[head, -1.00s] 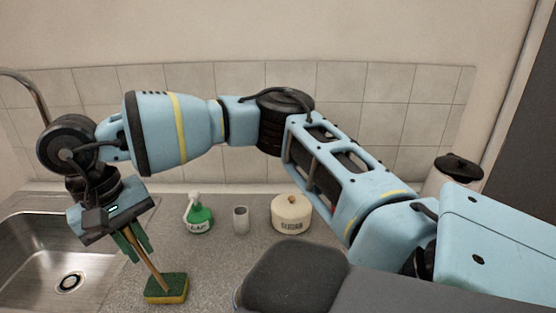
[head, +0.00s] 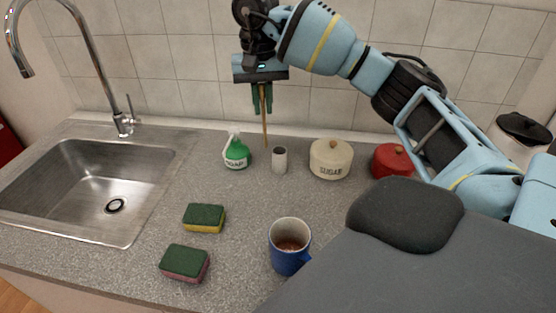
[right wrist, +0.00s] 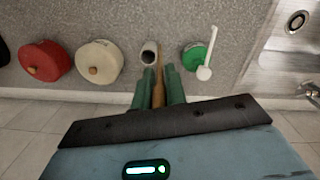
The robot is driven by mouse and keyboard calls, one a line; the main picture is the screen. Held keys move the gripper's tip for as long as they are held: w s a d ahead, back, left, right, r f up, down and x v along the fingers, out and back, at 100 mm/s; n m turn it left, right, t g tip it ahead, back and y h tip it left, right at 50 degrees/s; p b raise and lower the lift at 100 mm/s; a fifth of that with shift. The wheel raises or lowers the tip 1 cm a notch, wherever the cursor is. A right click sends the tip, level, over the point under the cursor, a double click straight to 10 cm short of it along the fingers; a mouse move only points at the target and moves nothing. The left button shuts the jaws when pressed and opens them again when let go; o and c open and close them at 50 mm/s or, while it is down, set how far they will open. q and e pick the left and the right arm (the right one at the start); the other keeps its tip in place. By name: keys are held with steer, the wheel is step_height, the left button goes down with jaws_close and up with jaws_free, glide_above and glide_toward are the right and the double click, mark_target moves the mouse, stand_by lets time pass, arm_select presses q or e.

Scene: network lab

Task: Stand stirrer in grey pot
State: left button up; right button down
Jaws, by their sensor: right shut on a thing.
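My right gripper (head: 261,100) is shut on the stirrer (head: 265,128), a thin wooden stick that hangs about upright below the fingers. In the right wrist view the stirrer (right wrist: 158,92) shows between the green fingertips (right wrist: 159,88). The grey pot (head: 279,160) is a small open cylinder standing upright on the counter, just right of the stirrer's lower end in the head view. In the right wrist view the pot (right wrist: 149,52) shows its open mouth just beyond the stirrer. The stirrer looks outside the pot. My left gripper is not in view.
A green soap bottle (head: 236,152) stands left of the pot; a cream sugar jar (head: 331,160) and a red jar (head: 391,161) stand to its right. Nearer are two sponges (head: 204,217) (head: 185,262) and a blue mug (head: 289,247). A sink (head: 90,190) lies left.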

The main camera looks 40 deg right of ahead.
steer(key=d+m, duration=0.1)
steer(key=d, duration=0.4)
step_height(320, 180, down, 10)
stand_by(0.6)
steer(key=shift+s, duration=0.1)
steer(key=shift+f, duration=0.15)
steer(key=c, duration=1.4)
jaws_free()
steer(key=shift+c, duration=0.2)
